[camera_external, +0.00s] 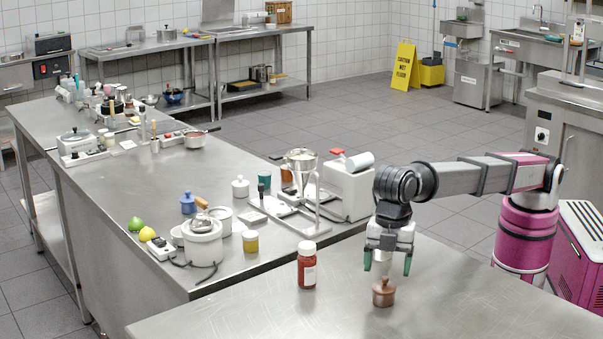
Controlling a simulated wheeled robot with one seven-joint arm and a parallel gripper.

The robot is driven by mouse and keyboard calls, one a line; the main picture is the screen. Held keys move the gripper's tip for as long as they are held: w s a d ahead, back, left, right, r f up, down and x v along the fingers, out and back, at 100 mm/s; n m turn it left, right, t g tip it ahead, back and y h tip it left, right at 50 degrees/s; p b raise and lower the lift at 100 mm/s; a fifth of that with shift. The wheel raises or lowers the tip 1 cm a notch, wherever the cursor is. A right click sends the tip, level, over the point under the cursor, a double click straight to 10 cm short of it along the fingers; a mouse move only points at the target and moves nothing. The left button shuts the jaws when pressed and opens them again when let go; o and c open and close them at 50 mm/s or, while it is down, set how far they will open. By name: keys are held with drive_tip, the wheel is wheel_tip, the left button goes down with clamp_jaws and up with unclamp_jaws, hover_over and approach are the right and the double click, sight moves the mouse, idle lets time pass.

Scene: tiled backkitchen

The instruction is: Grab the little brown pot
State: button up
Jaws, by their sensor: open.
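The little brown pot (383,293) stands upright on the near steel table, a small reddish-brown pot with a knobbed top. My gripper (387,268) points down just above it, with its dark green fingers spread apart. I cannot tell from this one view whether the gripper is exactly centred over the pot.
A red bottle with a white cap (307,268) stands left of the pot on the same near table (450,312). A white machine (347,190) and a metal funnel stand (301,165) are on the long counter behind. The near table's right part is clear.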

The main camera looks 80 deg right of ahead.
sight(384, 286)
drive_tip(key=shift+w+a+f, duration=0.1)
drive_tip(key=shift+a+f, duration=0.1)
drive_tip(key=shift+f, duration=0.75)
drive_tip(key=shift+w+a+f, duration=0.1)
drive_tip(key=shift+a+f, duration=0.05)
drive_tip(key=shift+f, duration=0.75)
drive_tip(key=shift+a+f, duration=0.2)
drive_tip(key=shift+f, duration=0.75)
clamp_jaws()
